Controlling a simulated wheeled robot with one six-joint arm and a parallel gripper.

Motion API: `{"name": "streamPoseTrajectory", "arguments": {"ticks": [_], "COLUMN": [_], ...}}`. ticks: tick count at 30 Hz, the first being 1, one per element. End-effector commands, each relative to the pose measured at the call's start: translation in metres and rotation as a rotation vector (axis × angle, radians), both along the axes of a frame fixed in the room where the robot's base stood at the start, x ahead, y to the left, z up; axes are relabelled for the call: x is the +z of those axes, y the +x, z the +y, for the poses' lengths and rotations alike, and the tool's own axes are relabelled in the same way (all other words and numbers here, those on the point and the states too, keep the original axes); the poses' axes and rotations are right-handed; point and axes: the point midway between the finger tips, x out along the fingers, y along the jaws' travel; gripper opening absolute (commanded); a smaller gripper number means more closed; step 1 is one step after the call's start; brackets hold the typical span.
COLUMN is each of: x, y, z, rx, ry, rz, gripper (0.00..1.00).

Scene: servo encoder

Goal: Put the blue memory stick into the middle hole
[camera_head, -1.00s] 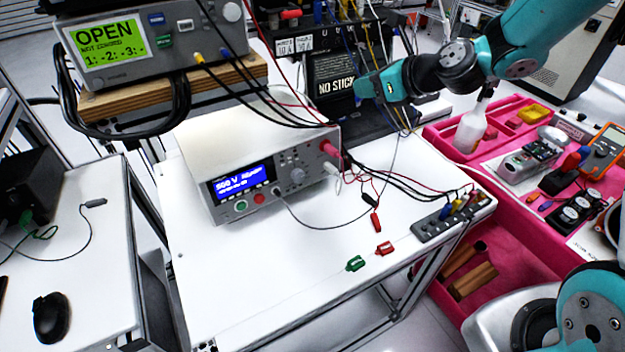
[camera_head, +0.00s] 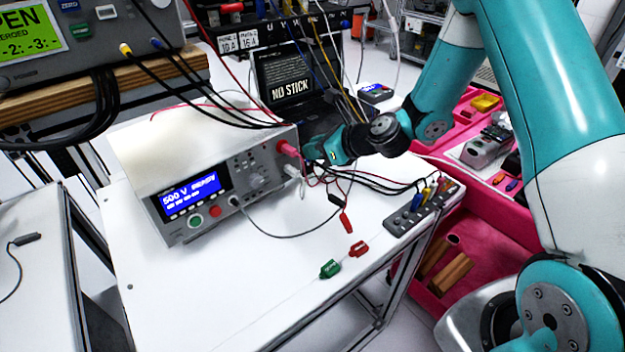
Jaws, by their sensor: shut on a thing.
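My gripper (camera_head: 312,150) is at the right end of the white tester, in front of the laptop's base. It points left, near the red and white plugs. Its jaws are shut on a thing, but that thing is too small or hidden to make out. A small blue piece (camera_head: 512,185) lies on the right-hand bench beside a small orange-red one (camera_head: 498,178). I cannot tell if it is a memory stick. The laptop (camera_head: 290,85) shows "NO STICK". I cannot make out the middle hole.
The white tester (camera_head: 215,165) reads 500 V. Black and red leads hang around my gripper. A grey socket strip (camera_head: 415,212) holds coloured plugs at the table's right edge. Red (camera_head: 358,249) and green (camera_head: 330,268) clips lie in front. The front of the white table (camera_head: 230,300) is clear.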

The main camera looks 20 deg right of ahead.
Motion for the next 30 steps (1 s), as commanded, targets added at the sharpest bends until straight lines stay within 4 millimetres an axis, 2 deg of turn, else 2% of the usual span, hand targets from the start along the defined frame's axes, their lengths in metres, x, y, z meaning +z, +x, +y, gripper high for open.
{"name": "streamPoseTrajectory", "arguments": {"ticks": [1,3,6,11,16,19,29,30], "x": [-0.016,-0.031,-0.046,-0.059,-0.084,-0.091,-0.094,-0.095], "y": [-0.001,-0.001,0.0,0.0,0.0,0.0,0.0,0.0], "z": [0.0,0.0,-0.001,-0.001,-0.001,-0.001,-0.001,-0.001], "rx": [-0.002,-0.001,-0.001,-0.002,-0.002,-0.003,-0.002,-0.002], "ry": [0.002,0.002,0.0,0.001,0.0,0.001,0.0,0.0], "rz": [0.007,0.005,0.003,0.001,0.002,0.001,0.0,-0.001], "gripper": [0.0,0.0,0.0,0.0,0.0,0.0,0.0,0.23]}}
